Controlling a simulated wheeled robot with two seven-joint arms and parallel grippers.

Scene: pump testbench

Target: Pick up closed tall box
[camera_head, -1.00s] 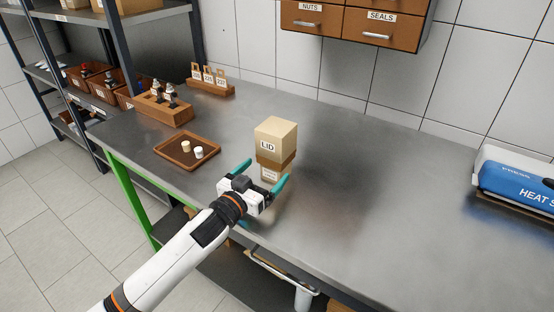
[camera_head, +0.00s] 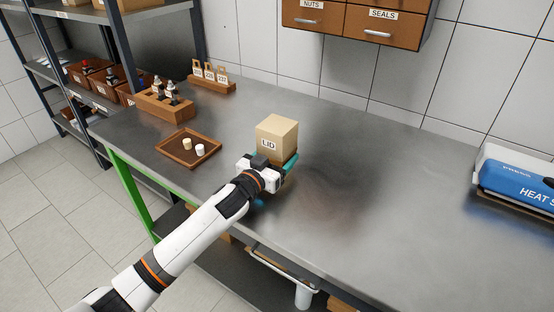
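The tall box (camera_head: 277,137) stands upright on the grey workbench, with a pale upper part labelled "LID" over a brown lower part that is now mostly hidden. My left gripper (camera_head: 276,162) is at the lower part of the box, on its near side. One teal finger shows along the box's right side; the other is mostly hidden. I cannot tell whether the fingers press on the box or stand open around it. My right gripper is not in view.
A brown tray (camera_head: 188,149) with two small white pieces lies left of the box. Behind it are a wooden block with fittings (camera_head: 165,105) and a tag rack (camera_head: 211,83). A blue heat sealer (camera_head: 517,180) stands far right. The bench between is clear.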

